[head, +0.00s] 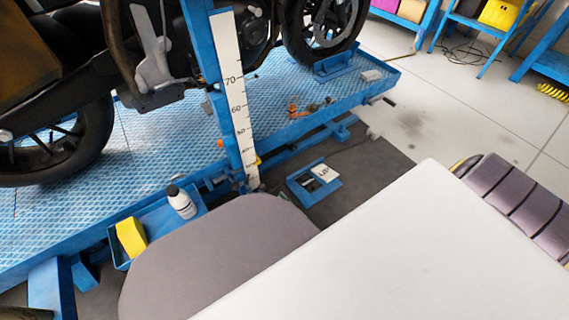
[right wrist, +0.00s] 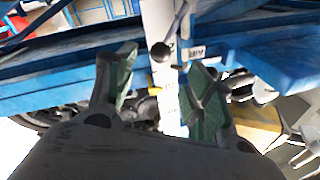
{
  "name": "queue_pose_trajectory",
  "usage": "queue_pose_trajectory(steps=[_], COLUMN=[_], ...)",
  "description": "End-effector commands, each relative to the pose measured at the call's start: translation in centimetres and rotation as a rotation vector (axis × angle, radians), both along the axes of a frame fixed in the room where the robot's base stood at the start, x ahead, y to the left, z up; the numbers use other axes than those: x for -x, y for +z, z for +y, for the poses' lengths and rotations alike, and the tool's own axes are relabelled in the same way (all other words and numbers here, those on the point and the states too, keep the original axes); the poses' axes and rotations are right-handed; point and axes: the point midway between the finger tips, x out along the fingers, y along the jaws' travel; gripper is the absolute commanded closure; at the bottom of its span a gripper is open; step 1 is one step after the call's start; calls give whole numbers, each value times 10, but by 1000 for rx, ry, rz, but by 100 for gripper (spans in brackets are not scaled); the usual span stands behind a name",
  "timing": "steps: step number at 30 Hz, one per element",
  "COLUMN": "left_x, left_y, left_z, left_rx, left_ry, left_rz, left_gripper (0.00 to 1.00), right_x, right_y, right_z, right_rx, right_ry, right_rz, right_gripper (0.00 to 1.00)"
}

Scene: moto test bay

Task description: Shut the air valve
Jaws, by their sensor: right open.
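My right gripper (right wrist: 160,60) shows in the right wrist view, its two green-padded fingers spread apart with nothing held. A white strip (right wrist: 170,105) stands beyond the gap, with a dark round knob (right wrist: 160,52) and a thin dark rod by it. A small label (right wrist: 196,52) sits on the blue beam beside them, too blurred to read surely. A small yellow part (right wrist: 155,91) lies lower between the fingers. In the head view a small yellow part (head: 258,160) sits low on the scaled post. I cannot tell which part is the air valve. My left gripper is out of view.
A motorcycle (head: 155,50) stands on the blue lift (head: 170,150). The lift's side tray (head: 122,262) holds a white bottle (head: 181,202) and a yellow block (head: 131,237). A blue pedal box (head: 305,196) lies on the floor. Tiled floor (head: 440,110) is open at right.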

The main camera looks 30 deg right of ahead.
Motion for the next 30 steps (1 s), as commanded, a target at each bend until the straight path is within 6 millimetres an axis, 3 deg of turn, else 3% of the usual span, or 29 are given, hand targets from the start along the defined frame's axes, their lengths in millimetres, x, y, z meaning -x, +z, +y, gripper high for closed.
queue_pose_trajectory(steps=[12,25,30], left_x=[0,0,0], left_y=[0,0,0], left_z=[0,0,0], left_rx=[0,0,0], left_ry=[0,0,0], left_rz=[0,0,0], left_gripper=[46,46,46], right_x=[39,44,42], right_y=[-5,-5,-5], right_z=[-8,-9,-8], right_rx=[0,0,2], right_ry=[-1,-1,-1], right_rz=[1,0,5], right_gripper=[48,48,68])
